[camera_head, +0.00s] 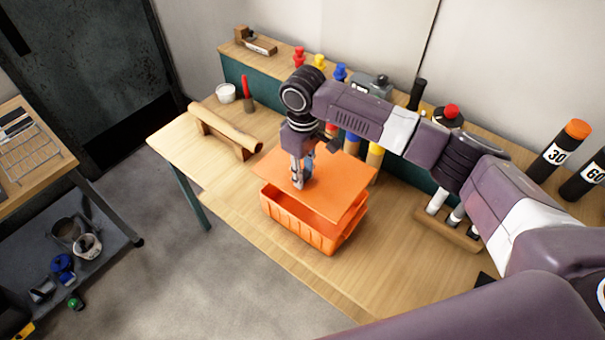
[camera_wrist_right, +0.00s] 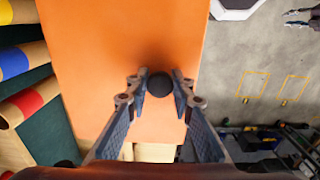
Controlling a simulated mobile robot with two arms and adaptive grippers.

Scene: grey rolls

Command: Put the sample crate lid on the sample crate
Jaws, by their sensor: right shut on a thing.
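The sample crate (camera_head: 296,221) is an orange box on the wooden table, with its front side and part of its inside showing. The sample crate lid (camera_head: 335,187) is a flat orange sheet over the crate, shifted toward the back, so a gap shows at the front left. My right gripper (camera_head: 298,184) points down at the lid and is shut on its knob. In the right wrist view the fingers (camera_wrist_right: 160,90) close around the dark round knob (camera_wrist_right: 159,84) on the orange lid (camera_wrist_right: 110,50). My left gripper is not in view.
A beige roll (camera_head: 224,126) rests on a wooden stand left of the crate. A white cup (camera_head: 226,92) stands behind it. Black tubes (camera_head: 558,150) stand at the right on the back shelf. The table front right of the crate (camera_head: 390,265) is clear.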

